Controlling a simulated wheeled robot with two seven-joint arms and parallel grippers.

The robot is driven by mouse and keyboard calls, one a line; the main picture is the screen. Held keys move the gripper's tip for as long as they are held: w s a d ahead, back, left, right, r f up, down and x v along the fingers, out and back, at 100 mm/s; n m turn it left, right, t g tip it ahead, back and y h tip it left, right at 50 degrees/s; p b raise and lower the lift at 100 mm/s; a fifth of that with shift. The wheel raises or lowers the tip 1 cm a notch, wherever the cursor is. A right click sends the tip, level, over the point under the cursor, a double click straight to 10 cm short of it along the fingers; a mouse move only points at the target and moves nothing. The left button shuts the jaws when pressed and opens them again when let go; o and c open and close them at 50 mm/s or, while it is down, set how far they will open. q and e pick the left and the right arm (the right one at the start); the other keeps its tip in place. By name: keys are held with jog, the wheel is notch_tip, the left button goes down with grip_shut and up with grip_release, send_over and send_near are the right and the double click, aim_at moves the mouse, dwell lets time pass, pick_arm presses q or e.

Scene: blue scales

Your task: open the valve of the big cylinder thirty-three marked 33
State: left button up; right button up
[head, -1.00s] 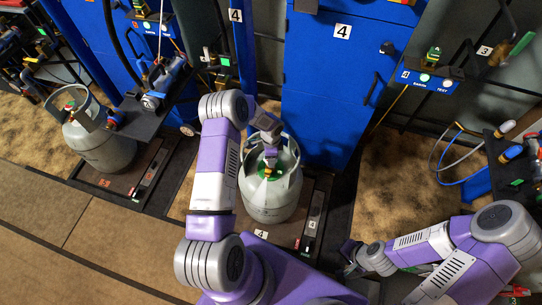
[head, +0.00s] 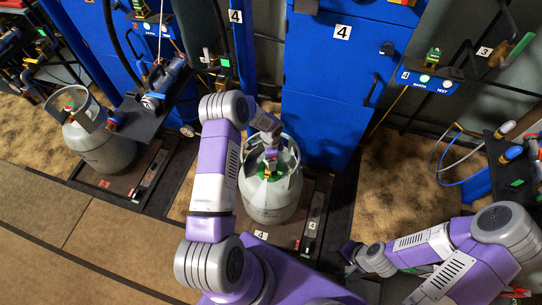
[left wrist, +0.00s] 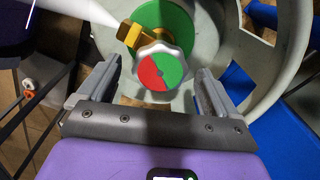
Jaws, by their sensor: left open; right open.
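A grey gas cylinder (head: 270,201) with a collar and a green top stands upright on a scale marked 4, in the middle of the head view. I cannot read a 33 on it. In the left wrist view its round valve knob (left wrist: 163,75), with red and green sectors, sits beside a brass fitting (left wrist: 130,35). My left gripper (left wrist: 158,72) is open, with one finger on each side of the knob; I cannot tell whether they touch it. My right gripper (head: 349,251) is open and empty, low and right of the cylinder.
Another grey cylinder (head: 101,146) stands on a scale at the left. A blue cabinet (head: 325,85) marked 4 is behind the middle cylinder. Hoses and a dark shelf (head: 515,165) are at the right. The brown floor at the lower left is clear.

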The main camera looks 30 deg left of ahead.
pick_arm(q)
notch_tip(320, 180, up, 8)
jog(key=shift+f+p, duration=0.2)
jog(key=shift+p, duration=0.95)
jog(key=shift+s, duration=0.1)
